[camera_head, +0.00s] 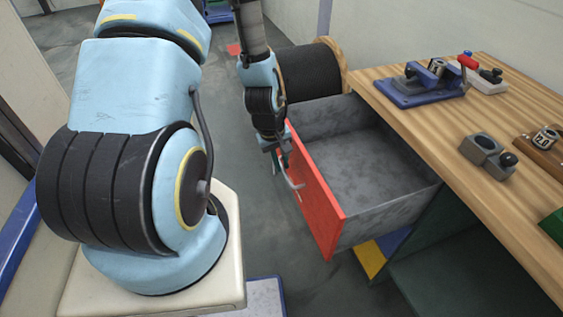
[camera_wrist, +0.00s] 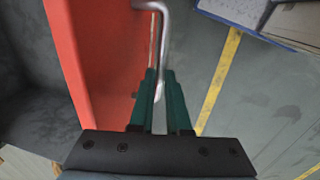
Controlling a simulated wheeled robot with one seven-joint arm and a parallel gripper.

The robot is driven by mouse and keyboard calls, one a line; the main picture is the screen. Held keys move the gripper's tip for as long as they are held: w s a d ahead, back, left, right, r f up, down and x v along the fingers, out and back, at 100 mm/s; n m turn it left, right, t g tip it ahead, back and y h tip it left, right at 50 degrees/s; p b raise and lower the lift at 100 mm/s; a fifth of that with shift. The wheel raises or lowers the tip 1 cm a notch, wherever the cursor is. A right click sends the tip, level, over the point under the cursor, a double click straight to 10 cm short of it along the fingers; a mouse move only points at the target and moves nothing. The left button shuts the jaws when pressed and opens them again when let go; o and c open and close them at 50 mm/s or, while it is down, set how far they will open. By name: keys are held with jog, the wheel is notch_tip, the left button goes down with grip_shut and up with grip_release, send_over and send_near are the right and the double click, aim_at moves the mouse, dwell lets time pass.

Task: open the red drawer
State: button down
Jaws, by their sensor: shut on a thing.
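The red drawer (camera_head: 316,195) is pulled well out from under the wooden workbench, and its grey inside (camera_head: 365,165) shows empty. Its red front also shows in the wrist view (camera_wrist: 92,60), at the left. A metal bar handle (camera_head: 291,178) stands off the red front; in the wrist view the handle (camera_wrist: 162,40) runs down between the green fingers. My gripper (camera_head: 279,160) is at the outer side of the drawer front. In the wrist view my gripper (camera_wrist: 159,88) is shut on the handle. Part of the handle is hidden by the fingers.
The wooden workbench (camera_head: 500,130) at the right carries a blue vise (camera_head: 425,85) and grey metal blocks (camera_head: 485,150). A large black spool (camera_head: 310,72) stands behind the drawer. Grey floor (camera_head: 262,240) lies open before the drawer front.

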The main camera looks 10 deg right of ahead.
jog(key=c, duration=0.9)
grip_release()
jog(key=shift+r, duration=0.1)
jog(key=r, duration=0.3)
jog(key=a+r+b, duration=0.1)
jog(key=r, duration=0.3)
jog(key=a+r, duration=0.1)
jog(key=r, duration=0.2)
jog(key=shift+s+r, duration=0.2)
jog(key=shift+r, duration=0.05)
jog(key=a+r+m, duration=0.1)
jog(key=a+r, duration=0.3)
jog(key=s+a+r+m+y, duration=0.1)
jog(key=a+r, duration=0.3)
jog(key=s+a+r+m+t+y, duration=0.1)
jog(key=a+r, duration=0.4)
jog(key=shift+a+m, duration=0.1)
jog(key=shift+m, duration=0.2)
